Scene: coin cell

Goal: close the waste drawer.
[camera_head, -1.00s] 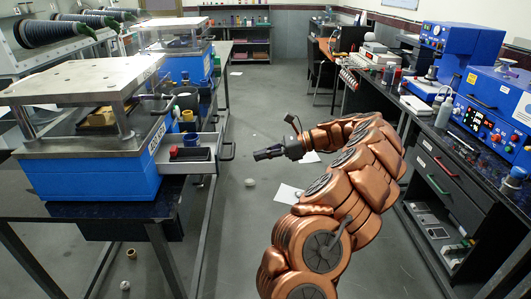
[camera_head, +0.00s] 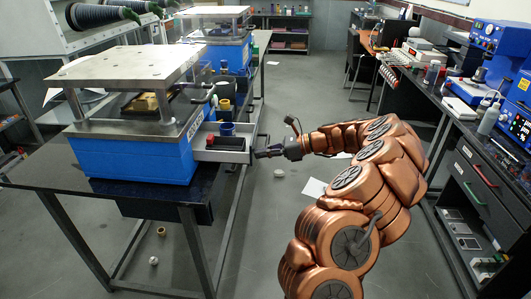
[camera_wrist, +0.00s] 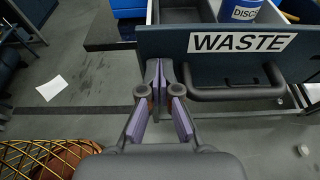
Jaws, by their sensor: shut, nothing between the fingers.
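The waste drawer (camera_head: 222,156) stands pulled out from the side of the blue press unit (camera_head: 135,155). In the wrist view its dark front carries a white WASTE label (camera_wrist: 242,43) and a bar handle (camera_wrist: 235,94). A blue container marked DISC (camera_wrist: 242,9) is inside the drawer. My gripper (camera_head: 262,153) is shut and empty, pointing at the drawer front. In the wrist view my fingertips (camera_wrist: 160,68) are just left of the handle, in front of the panel. I cannot tell whether they touch it.
The dark table (camera_head: 50,172) carries the press. A bench (camera_head: 452,118) with blue instruments runs along the right. Paper (camera_head: 314,188) and small round items lie on the floor. The aisle between is mostly clear.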

